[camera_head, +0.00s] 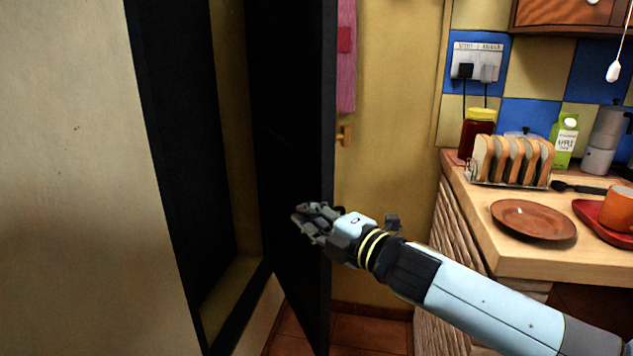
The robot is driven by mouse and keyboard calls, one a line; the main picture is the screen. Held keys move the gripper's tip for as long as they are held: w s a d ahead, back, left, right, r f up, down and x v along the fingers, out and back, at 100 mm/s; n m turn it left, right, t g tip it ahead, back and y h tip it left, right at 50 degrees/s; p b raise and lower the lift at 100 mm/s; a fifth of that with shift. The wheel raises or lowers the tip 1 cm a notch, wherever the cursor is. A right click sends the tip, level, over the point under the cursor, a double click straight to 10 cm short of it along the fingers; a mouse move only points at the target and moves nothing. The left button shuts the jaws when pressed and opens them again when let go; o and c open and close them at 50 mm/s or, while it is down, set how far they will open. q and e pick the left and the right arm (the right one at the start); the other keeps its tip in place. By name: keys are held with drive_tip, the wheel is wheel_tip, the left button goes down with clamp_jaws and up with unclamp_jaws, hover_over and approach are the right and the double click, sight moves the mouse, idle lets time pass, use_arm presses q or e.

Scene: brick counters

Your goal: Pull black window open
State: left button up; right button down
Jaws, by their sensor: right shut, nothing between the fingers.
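The black window (290,130) stands swung out from its dark frame (175,130) in the wall at the left. A gap shows the yellowish inner side of the opening between the frame and the panel. My right gripper (305,220) is shut and empty. It overlaps the lower part of the panel near its free edge in the picture; I cannot tell whether it touches. My left gripper is not in view.
A wooden counter (515,247) at the right holds a toast rack (512,160), a brown plate (533,219), a jar (476,134) and a juice carton (564,140). A pink cloth (346,60) hangs behind the panel. Tiled floor (365,330) is clear below.

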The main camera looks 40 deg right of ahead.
use_arm(q)
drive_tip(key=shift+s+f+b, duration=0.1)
drive_tip(key=shift+b, duration=0.55)
use_arm(e)
drive_tip(key=w+d, duration=0.2)
drive_tip(key=d, duration=0.1)
drive_tip(key=shift+w+d, duration=0.2)
drive_tip(key=shift+w, duration=0.1)
drive_tip(key=shift+d+f, duration=0.1)
